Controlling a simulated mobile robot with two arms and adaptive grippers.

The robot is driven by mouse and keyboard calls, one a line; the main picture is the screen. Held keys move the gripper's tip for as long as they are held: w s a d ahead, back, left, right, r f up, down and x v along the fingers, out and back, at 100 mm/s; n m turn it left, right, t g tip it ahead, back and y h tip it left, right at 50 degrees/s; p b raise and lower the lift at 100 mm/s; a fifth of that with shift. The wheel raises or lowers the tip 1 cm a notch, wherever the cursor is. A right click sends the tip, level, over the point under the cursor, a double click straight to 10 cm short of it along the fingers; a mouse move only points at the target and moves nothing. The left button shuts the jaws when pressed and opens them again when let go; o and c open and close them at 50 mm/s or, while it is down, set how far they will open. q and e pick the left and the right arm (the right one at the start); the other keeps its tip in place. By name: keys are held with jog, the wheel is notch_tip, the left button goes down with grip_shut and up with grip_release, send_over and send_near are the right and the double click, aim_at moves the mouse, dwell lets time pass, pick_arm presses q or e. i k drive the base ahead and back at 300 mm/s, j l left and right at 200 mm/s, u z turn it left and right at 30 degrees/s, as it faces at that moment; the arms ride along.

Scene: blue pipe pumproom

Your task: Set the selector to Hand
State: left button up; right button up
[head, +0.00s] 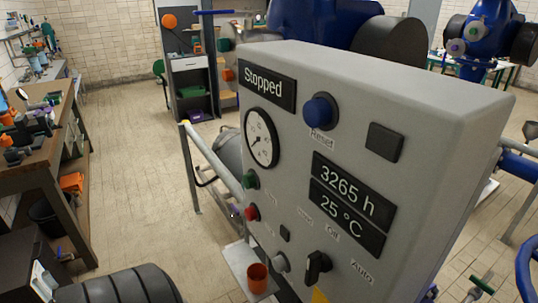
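The grey control panel (415,110) fills the middle and right of the head view, seen at a slant from above. The selector (317,266) is a black knob low on its front face. Small labels stand above and right of it: a left one (305,215) too small to read surely, Off (333,233) and Auto (362,271). The knob's handle stands roughly upright in the picture; I cannot tell surely which label it points to. The display (268,84) reads Stopped. Neither of my grippers is in view.
The panel also carries a blue Reset button (319,111), a round gauge (261,138), a green button (251,180) and a red button (252,213). A workbench (40,165) is at left; the tiled floor between is mostly clear.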

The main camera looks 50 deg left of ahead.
aim_at(318, 261)
jog(key=u, duration=1.2)
